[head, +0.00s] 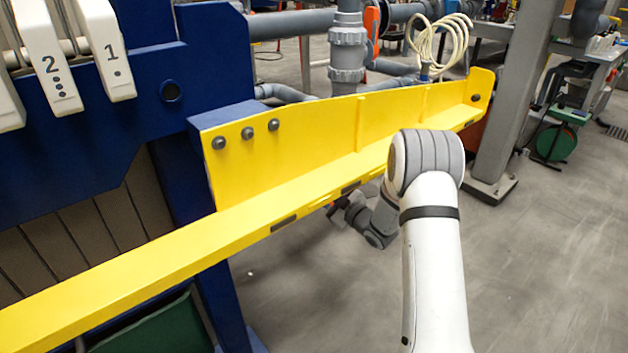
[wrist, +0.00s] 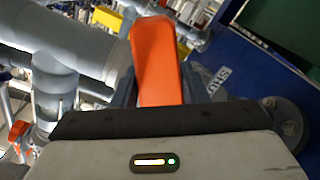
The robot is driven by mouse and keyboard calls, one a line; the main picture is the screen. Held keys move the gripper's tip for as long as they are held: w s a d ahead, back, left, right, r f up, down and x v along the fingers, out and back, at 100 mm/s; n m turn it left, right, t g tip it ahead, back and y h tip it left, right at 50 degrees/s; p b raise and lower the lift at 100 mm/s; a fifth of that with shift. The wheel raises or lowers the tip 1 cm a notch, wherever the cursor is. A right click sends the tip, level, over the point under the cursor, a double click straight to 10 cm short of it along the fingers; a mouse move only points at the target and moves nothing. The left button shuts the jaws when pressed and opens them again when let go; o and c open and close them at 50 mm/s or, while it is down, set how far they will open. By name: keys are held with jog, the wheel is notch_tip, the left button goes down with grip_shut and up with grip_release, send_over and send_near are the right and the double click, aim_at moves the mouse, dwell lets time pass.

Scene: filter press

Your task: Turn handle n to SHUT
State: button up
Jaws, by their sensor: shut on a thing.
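An orange handle (wrist: 157,60) stands out between the fingers of my gripper (wrist: 155,90) in the wrist view. The gripper is shut on it. The handle's lower end is hidden behind the gripper body. White lettering that seems to read SHUT (wrist: 215,80), seen rotated, is on the blue frame just right of the handle. I cannot read which letter the handle bears. In the head view my gripper (head: 345,206) is small and dark beneath the yellow beam, with only a speck of orange by its tip.
A long yellow beam (head: 250,215) crosses between the head camera and my gripper. The blue press frame (head: 110,100) stands left. Grey pipes (head: 347,50) and another orange handle (head: 371,22) are behind the beam. Another orange-red handle (wrist: 18,131) shows at left in the wrist view.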

jog(key=a+m, duration=0.1)
jog(key=s+f+m+p, duration=0.1)
jog(key=m, duration=0.1)
jog(key=shift+s+a, duration=0.15)
jog(key=shift+a, duration=0.2)
jog(key=m, duration=0.1)
jog(key=a+m+p, duration=0.1)
jog(key=shift+s+m, duration=0.3)
jog(key=shift+s, duration=0.1)
jog(key=shift+s+a+f+m+p, duration=0.2)
jog(key=shift+a+m+p, duration=0.1)
jog(key=shift+m, duration=0.5)
jog(key=o, duration=0.9)
jog(key=shift+o, duration=1.2)
jog(key=shift+w+d+r, duration=0.1)
jog(key=shift+r, duration=0.1)
jog(key=v, duration=0.7)
jog(key=shift+b, duration=0.35)
jog(key=shift+d, duration=0.1)
